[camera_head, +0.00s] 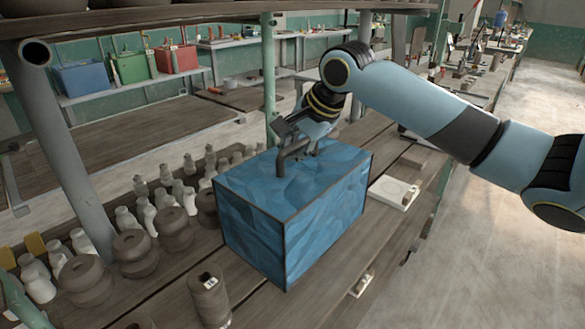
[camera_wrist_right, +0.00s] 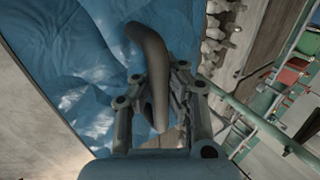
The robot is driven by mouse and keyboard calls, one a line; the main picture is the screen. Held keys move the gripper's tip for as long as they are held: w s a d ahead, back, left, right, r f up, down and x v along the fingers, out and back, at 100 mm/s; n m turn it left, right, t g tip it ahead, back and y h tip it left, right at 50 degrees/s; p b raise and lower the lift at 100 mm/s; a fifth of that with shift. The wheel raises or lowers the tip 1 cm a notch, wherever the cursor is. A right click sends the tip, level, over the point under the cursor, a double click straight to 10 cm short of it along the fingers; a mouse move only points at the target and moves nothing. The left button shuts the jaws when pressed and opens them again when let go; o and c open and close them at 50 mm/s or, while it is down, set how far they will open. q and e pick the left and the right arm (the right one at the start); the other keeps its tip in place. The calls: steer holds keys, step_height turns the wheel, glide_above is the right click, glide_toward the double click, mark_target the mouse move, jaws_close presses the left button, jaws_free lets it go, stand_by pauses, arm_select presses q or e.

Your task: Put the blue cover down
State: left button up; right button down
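The blue cover (camera_head: 320,195) is a box shape with crumpled blue faces, dark edges and a curved grey handle (camera_head: 282,163) on top. It is upright on or just above the wooden shelf; I cannot tell whether its lower edge touches. My right gripper (camera_head: 300,147) is over the top of the cover with its fingers closed around the handle. In the right wrist view the handle (camera_wrist_right: 149,50) passes between the fingers (camera_wrist_right: 160,98), with the blue top (camera_wrist_right: 70,60) behind it. Whatever is under the cover is hidden. My left gripper is not in view.
Round brown clay pots (camera_head: 135,252) and several white bottles (camera_head: 147,215) stand close left of the cover. A brown spool-like piece (camera_head: 209,300) stands in front. A white square item (camera_head: 393,193) lies right of it. A green post (camera_head: 269,80) rises behind.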

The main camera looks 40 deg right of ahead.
mark_target(294, 166)
steer(key=shift+f, duration=2)
steer(key=c, duration=2)
jaws_free()
steer(key=shift+f, duration=0.15)
steer(key=shift+c, duration=0.2)
steer(key=o, duration=0.6)
steer(key=shift+c, duration=0.2)
steer(key=shift+s+r, duration=0.25)
steer(key=shift+r, duration=0.2)
steer(key=p+v, duration=0.1)
steer(key=v, duration=0.8)
steer(key=shift+s+d+r, duration=0.15)
steer(key=shift+s+r, duration=0.1)
steer(key=shift+r, duration=0.1)
steer(key=shift+s+r+p, duration=0.3)
steer(key=shift+s+r, duration=0.05)
steer(key=shift+r, duration=0.3)
